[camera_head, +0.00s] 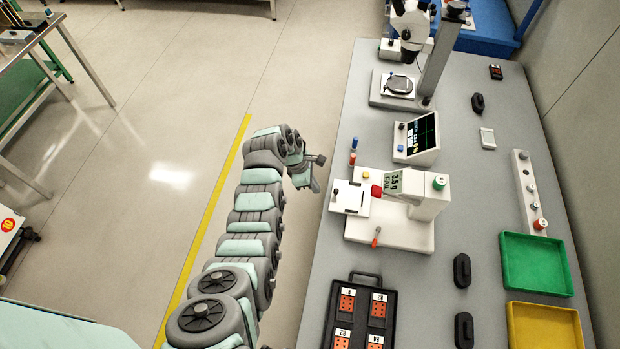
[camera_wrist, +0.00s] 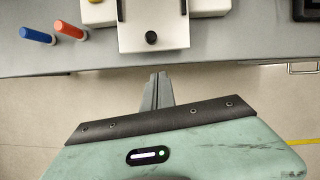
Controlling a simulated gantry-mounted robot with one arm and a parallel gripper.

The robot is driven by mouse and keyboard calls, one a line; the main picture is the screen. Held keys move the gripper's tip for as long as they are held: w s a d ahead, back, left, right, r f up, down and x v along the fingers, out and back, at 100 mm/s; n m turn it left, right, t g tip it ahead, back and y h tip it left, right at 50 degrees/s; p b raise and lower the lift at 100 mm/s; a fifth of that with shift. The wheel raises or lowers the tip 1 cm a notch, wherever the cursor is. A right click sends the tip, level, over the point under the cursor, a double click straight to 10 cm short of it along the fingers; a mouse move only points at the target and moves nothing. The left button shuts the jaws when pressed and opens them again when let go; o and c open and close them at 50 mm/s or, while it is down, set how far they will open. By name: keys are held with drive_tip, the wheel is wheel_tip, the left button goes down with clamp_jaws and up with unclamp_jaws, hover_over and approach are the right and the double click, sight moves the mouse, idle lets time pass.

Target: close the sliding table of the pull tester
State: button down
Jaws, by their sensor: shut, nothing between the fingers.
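The pull tester (camera_head: 428,200) is a white machine on the grey bench, with a small display and a green knob on top. Its white sliding table (camera_head: 350,198) juts out on the left side toward the bench edge, with a dark round knob on it. The sliding table also shows at the top of the wrist view (camera_wrist: 152,22), its dark knob near its front edge. My gripper (camera_head: 318,174) is off the bench's left edge, beside the sliding table. In the wrist view my gripper (camera_wrist: 158,78) is shut and empty, its fingertips just short of the table's front edge, apart from it.
A blue and a red cylinder (camera_head: 353,151) stand near the bench edge behind the tester. A red-tipped lever (camera_head: 376,237) is on the tester's front. A black tray (camera_head: 339,296) with labelled red parts lies nearer. A monitor (camera_head: 417,139) stands behind.

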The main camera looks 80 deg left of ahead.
drive_tip(key=shift+w+d+f+p, duration=0.1)
drive_tip(key=shift+w+d+p, duration=0.15)
drive_tip(key=shift+w, duration=0.75)
drive_tip(key=shift+w+d+f+p, duration=0.1)
drive_tip(key=shift+w+d, duration=0.1)
drive_tip(key=shift+w, duration=0.8)
